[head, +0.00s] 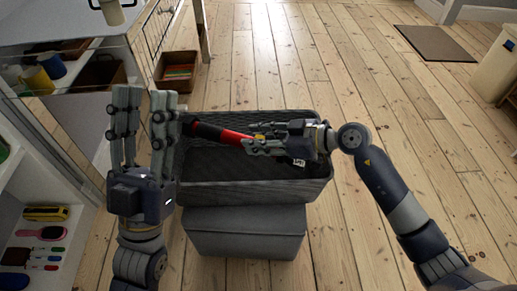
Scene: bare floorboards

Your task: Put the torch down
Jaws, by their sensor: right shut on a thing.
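A torch (221,134) with a red body and a black end lies across my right gripper (262,140), which is shut on it. The torch is over the open grey storage box (250,193), its black end pointing left. Whether it touches the box is hard to tell. My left gripper (144,103) points up at the left of the box, its fingers apart with nothing seen between them. Part of the torch is hidden by the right gripper's fingers.
A grey lid or second box (245,232) is in front of the storage box. Shelves with brushes (53,233) and a yellow item (46,213) stand at the left. A brown box (177,71) is behind. A dark mat (435,43) lies at back right. Floorboards right are clear.

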